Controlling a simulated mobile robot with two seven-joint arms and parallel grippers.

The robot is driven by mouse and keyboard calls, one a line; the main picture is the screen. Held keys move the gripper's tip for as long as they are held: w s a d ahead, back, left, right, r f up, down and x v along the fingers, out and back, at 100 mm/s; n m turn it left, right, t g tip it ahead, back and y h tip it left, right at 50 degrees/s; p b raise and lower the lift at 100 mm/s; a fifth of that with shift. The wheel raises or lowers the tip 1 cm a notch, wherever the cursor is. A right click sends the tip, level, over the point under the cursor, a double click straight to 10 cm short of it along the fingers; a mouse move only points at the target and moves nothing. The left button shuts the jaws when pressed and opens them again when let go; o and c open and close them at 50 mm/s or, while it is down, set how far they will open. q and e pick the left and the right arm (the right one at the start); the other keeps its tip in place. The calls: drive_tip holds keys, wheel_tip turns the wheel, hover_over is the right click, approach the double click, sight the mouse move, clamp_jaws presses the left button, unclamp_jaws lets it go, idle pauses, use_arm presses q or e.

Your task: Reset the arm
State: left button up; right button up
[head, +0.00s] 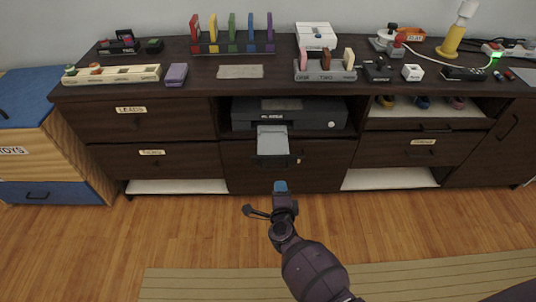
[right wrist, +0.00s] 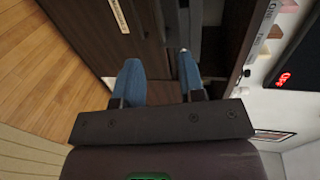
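My right arm (head: 312,272) comes up from the bottom of the head view, raised in front of the dark wooden cabinet (head: 300,175). Its gripper (head: 280,187) has blue fingertips and appears just below the printer's output tray in the picture. In the right wrist view the two blue fingers of the right gripper (right wrist: 160,78) stand apart with nothing between them, so it is open and empty. The cabinet front lies beyond them. My left gripper is not in either view.
A black printer (head: 290,112) sits in the cabinet's open bay, its grey tray (head: 272,141) sticking out. The cabinet top holds coloured dividers (head: 232,35), a block holder (head: 325,74) and a yellow lamp (head: 453,38). A toy chest (head: 40,150) stands left. The wooden floor (head: 190,235) is clear.

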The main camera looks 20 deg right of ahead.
use_arm(q)
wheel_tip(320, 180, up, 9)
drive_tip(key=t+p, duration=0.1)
drive_tip(key=p, duration=1)
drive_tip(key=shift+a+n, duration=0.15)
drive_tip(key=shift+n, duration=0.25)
use_arm(e)
drive_tip(key=s+d+r+n+g+y, duration=0.1)
drive_tip(key=s+d+r+n, duration=0.2)
drive_tip(key=s, duration=0.9)
drive_tip(key=s+d+r+n+g+y, duration=0.1)
drive_tip(key=s+d+r+n, duration=0.2)
drive_tip(key=s+r+n, duration=0.5)
drive_tip(key=s+d+r+n+g+y, duration=0.2)
drive_tip(key=s+r+n, duration=0.4)
drive_tip(key=s+n, duration=0.5)
drive_tip(key=s+d, duration=0.1)
drive_tip(key=s, duration=0.3)
drive_tip(key=shift+s+r, duration=0.15)
drive_tip(key=shift+s, duration=0.15)
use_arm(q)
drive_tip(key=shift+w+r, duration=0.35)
